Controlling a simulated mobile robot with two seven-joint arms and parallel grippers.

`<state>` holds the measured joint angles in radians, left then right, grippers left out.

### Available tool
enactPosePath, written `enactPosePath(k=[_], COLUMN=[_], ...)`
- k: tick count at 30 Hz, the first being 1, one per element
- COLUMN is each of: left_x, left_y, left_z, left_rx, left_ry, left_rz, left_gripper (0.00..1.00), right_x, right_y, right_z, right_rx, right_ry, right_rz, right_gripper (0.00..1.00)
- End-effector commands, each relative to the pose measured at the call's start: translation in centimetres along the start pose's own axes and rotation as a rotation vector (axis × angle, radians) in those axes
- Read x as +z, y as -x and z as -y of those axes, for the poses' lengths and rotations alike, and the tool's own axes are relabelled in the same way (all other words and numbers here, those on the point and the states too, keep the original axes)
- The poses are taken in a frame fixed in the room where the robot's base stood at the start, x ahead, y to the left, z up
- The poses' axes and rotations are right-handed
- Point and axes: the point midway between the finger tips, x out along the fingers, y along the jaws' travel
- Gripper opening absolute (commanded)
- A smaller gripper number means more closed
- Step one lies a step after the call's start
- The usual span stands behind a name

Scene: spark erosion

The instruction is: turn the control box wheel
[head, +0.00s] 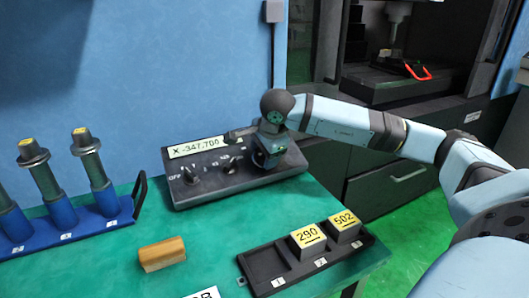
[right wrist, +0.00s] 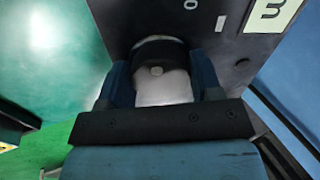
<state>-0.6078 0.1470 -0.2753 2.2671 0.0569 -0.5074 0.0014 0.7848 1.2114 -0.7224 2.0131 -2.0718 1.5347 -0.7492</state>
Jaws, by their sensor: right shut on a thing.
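The dark grey control box (head: 215,190) stands on the green table, with a display reading X -347.700 and knobs on its top. My right gripper (head: 268,155) is over the box's right end and hides the wheel in the head view. In the right wrist view the dark round wheel (right wrist: 158,48) sits between the two blue fingers of my right gripper (right wrist: 162,78), which is shut on it. The box's dark top (right wrist: 225,70) lies around it. My left gripper is not in view.
A blue rack (head: 110,222) with several tool holders stands at the left. A wooden block (head: 162,254) lies in front of the box. A black tray (head: 268,268) holds two yellow-topped blocks, 290 (head: 307,238) and 502 (head: 345,222). A blue wall rises behind.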

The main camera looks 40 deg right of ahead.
Motion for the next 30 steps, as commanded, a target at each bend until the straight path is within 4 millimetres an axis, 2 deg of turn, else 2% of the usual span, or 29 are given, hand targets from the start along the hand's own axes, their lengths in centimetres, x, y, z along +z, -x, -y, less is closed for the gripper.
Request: enactPosePath(k=[12, 29, 30], left_x=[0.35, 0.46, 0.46], left_y=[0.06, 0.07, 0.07], left_z=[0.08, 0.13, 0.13], left_rx=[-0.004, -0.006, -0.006], left_ry=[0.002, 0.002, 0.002], left_rz=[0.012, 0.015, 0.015], left_gripper=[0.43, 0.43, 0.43], right_x=[0.06, 0.08, 0.08], right_y=[-0.25, -0.28, -0.28], right_z=[-0.30, -0.34, -0.34], right_rx=[0.009, 0.010, 0.010], right_ry=[0.193, 0.221, 0.221], right_rz=[0.000, 0.001, 0.001], right_gripper=[0.36, 0.36, 0.66])
